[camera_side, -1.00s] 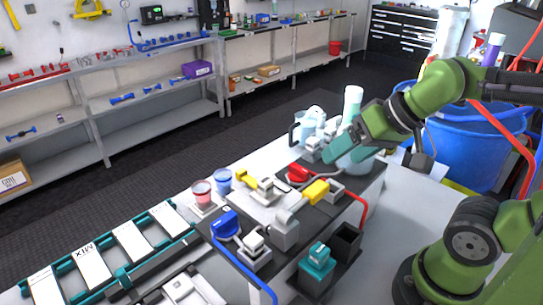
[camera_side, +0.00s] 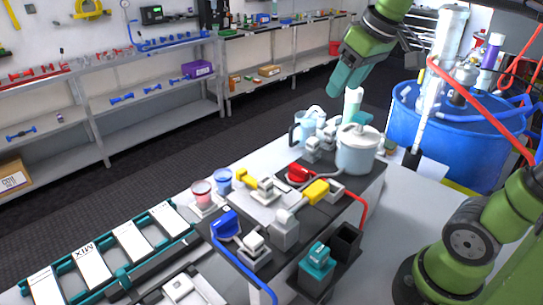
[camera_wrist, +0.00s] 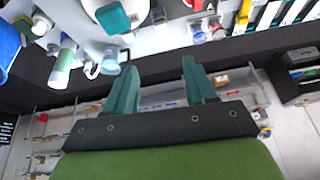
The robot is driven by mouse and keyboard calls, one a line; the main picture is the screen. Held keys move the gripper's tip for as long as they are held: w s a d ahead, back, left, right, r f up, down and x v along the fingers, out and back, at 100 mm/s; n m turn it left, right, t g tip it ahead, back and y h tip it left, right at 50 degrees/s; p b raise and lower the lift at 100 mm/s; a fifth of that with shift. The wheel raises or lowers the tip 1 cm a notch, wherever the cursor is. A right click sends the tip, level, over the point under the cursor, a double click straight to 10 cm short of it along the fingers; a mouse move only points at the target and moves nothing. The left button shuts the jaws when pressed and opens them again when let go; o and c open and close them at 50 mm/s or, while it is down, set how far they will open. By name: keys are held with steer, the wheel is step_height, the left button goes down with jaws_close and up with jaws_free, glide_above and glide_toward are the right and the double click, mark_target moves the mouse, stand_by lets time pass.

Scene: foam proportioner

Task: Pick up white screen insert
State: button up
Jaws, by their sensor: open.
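I cannot tell for sure which part is the white screen insert; several small white pieces stand on the bench. White-grey blocks (camera_side: 313,150) sit between the clear jug (camera_side: 298,130) and the white lidded pot (camera_side: 357,152). A pale cylinder with a green tint (camera_side: 352,103) stands behind the pot and also shows in the wrist view (camera_wrist: 63,66).
A yellow-handled valve (camera_side: 316,192), a red part (camera_side: 298,172) and a blue part (camera_side: 225,222) crowd the dark bench plate. A large blue tub (camera_side: 428,140) with red hoses stands at right. A teal rack with white plates (camera_side: 130,242) lies front left. Air around my gripper is free.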

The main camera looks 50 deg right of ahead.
mark_target(314, 140)
steer(key=shift+n, duration=0.4)
steer(key=x, duration=1.6)
steer(key=shift+s+a+f, duration=0.2)
steer(key=shift+s+f, duration=0.05)
steer(key=shift+s, duration=0.1)
jaws_close()
